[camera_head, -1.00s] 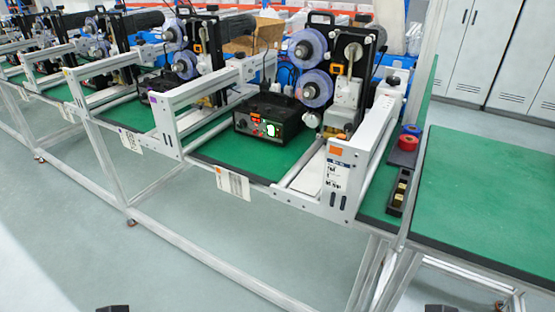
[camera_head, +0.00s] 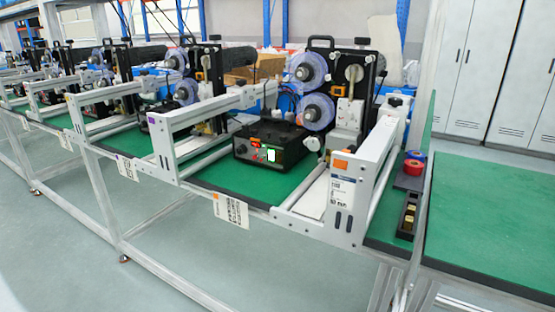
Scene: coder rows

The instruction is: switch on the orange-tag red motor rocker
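The coder station nearest me on the right carries an orange tag (camera_head: 341,164) on its white end plate (camera_head: 345,195). Its black control box (camera_head: 270,148) sits on the green bench top, behind the front rail. The box's front panel has a bright whitish-green lit element (camera_head: 271,155) and a small red-orange part (camera_head: 254,141). The red motor rocker is too small to make out for certain, and its position cannot be read. Neither of my grippers is in view now.
Similar coder stations run in a row to the left; the adjacent one has a purple tag (camera_head: 151,119). A paper label (camera_head: 231,211) hangs on the front rail. Red and blue rolls (camera_head: 413,162) and a small black tray (camera_head: 408,215) lie right of the station. The right green table (camera_head: 490,220) is bare.

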